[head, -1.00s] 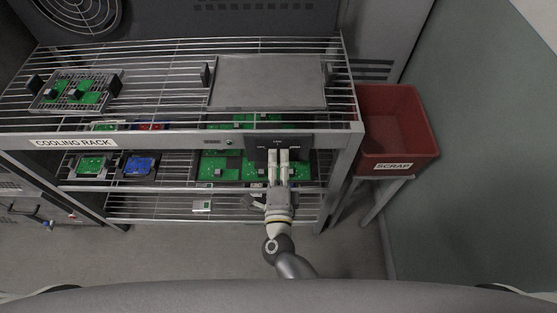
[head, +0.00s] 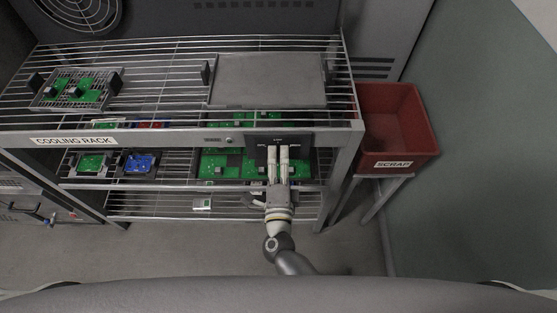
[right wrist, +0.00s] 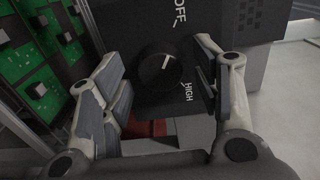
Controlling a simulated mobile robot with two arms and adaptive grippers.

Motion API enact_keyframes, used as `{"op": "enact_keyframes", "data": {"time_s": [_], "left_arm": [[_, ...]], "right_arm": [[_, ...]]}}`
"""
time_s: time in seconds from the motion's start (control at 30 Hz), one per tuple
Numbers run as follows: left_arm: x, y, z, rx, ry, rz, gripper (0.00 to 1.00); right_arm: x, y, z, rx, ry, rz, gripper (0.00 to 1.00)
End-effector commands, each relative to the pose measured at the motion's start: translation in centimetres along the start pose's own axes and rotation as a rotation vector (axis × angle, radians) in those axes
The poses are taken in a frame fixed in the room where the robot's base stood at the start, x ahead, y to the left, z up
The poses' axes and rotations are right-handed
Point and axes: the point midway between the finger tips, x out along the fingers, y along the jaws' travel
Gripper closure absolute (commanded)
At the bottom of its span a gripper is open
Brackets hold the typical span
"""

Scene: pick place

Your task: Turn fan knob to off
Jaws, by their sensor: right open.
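The fan knob (right wrist: 157,68) is a round black dial on a dark control box (right wrist: 210,20), with "OFF" and "HIGH" printed beside it. In the right wrist view its short white mark points right, between the two words. My right gripper (right wrist: 165,78) is open, with one finger on each side of the knob and gaps showing between fingers and knob. In the head view the right gripper (head: 278,150) is at the box (head: 265,141) on the rack's front rail, and its fingers hide the knob. My left gripper is not in view.
The cooling rack (head: 180,138) holds green and blue circuit boards on its shelves. A flat grey plate (head: 268,80) lies on top. A red scrap bin (head: 398,125) stands at the rack's right. The floor in front is clear.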

Motion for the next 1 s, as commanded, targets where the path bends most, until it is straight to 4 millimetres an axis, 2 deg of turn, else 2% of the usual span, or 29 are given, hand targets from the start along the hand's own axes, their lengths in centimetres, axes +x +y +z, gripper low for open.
{"op": "enact_keyframes", "data": {"time_s": [0.13, 0.27, 0.5, 0.7, 0.83, 1.0], "left_arm": [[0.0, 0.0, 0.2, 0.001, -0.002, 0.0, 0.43], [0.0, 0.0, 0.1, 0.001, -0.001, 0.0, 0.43], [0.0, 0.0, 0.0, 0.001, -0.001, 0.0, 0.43], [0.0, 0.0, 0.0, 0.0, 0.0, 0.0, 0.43], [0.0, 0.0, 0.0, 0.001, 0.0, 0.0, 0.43], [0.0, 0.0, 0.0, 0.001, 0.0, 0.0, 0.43]], "right_arm": [[-0.5, 0.0, 0.0, 0.0, 0.0, 0.0, 0.43], [-2.3, 0.1, 0.0, 0.001, -0.001, 0.003, 0.43], [-7.5, 0.1, 0.0, 0.0, 0.0, 0.003, 0.43], [-10.8, 0.1, 0.0, -0.001, -0.001, 0.002, 0.43], [-11.8, 0.0, 0.0, -0.001, 0.0, 0.0, 0.43], [-12.1, 0.0, 0.0, 0.0, 0.0, 0.0, 0.43]]}}
